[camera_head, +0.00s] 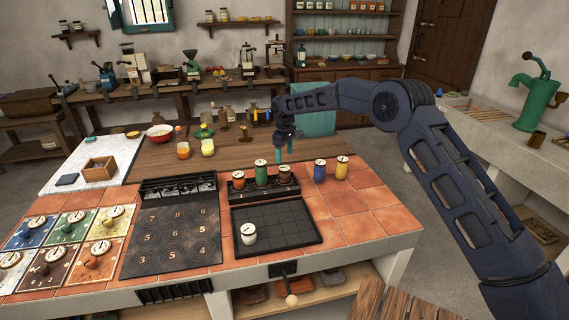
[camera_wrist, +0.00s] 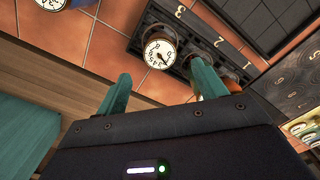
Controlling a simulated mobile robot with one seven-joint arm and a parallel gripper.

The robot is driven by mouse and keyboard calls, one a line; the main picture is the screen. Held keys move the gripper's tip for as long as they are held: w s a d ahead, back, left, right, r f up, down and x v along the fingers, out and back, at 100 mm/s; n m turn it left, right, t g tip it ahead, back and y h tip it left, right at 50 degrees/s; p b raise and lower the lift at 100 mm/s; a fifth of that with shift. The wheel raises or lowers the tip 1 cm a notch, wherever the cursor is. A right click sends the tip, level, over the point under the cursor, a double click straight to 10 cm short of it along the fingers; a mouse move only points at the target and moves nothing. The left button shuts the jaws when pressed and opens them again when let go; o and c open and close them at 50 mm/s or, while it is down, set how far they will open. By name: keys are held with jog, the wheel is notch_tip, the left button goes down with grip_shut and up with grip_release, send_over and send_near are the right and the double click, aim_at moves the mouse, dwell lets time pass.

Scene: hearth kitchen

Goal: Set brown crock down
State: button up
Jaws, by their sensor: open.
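The brown crock (camera_head: 284,177) stands upright at the right end of a black rack (camera_head: 239,197), beside a green crock (camera_head: 261,175) and an orange crock (camera_head: 238,182). In the wrist view the brown crock (camera_wrist: 161,33) shows its white dial lid, by the rack's number 3. My gripper (camera_head: 283,156) is above and slightly behind it. In the wrist view the teal fingers of my gripper (camera_wrist: 160,82) are spread apart with nothing held between them. The lid is clear of both fingertips. The right finger partly hides the other crocks.
A blue crock (camera_head: 319,173) and a yellow crock (camera_head: 341,170) stand on the tiles right of the rack. A white crock (camera_head: 248,236) stands on a black gridded tray (camera_head: 285,223) in front. A dark numbered plate (camera_head: 150,255) lies left. Right-hand tiles are clear.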

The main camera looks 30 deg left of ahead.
jog(key=shift+r, duration=0.95)
